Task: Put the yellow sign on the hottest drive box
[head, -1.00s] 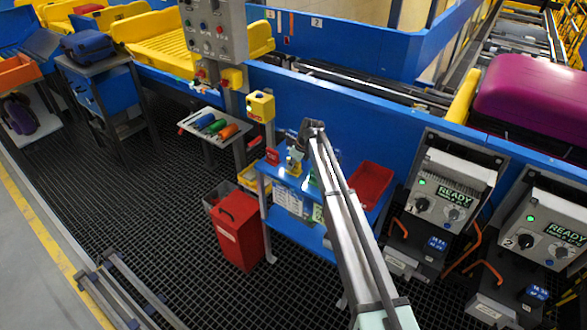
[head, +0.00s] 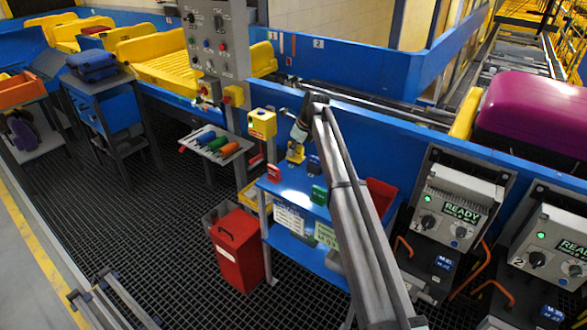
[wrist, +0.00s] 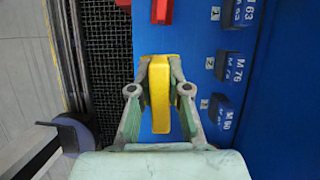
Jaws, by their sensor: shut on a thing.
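The yellow sign (wrist: 160,95) is between the two fingers of my gripper (wrist: 159,72) in the wrist view, and the fingers are shut on it. In the head view the yellow sign (head: 295,153) shows small under my gripper (head: 297,143), over the blue table (head: 293,190); it looks a little above the top. Drive box 1 (head: 453,198) and drive box 2 (head: 560,240) stand at the right, apart from my gripper. Each has a green lamp and a READY display. No temperature reading is legible, so I cannot tell which is hottest.
A red sign (head: 274,172) and a green sign (head: 319,194) stand on the blue table. Blue labelled blocks (wrist: 230,67) line its edge in the wrist view. A red bin (head: 237,245) stands left of the table. A purple suitcase (head: 530,115) lies behind the drive boxes.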

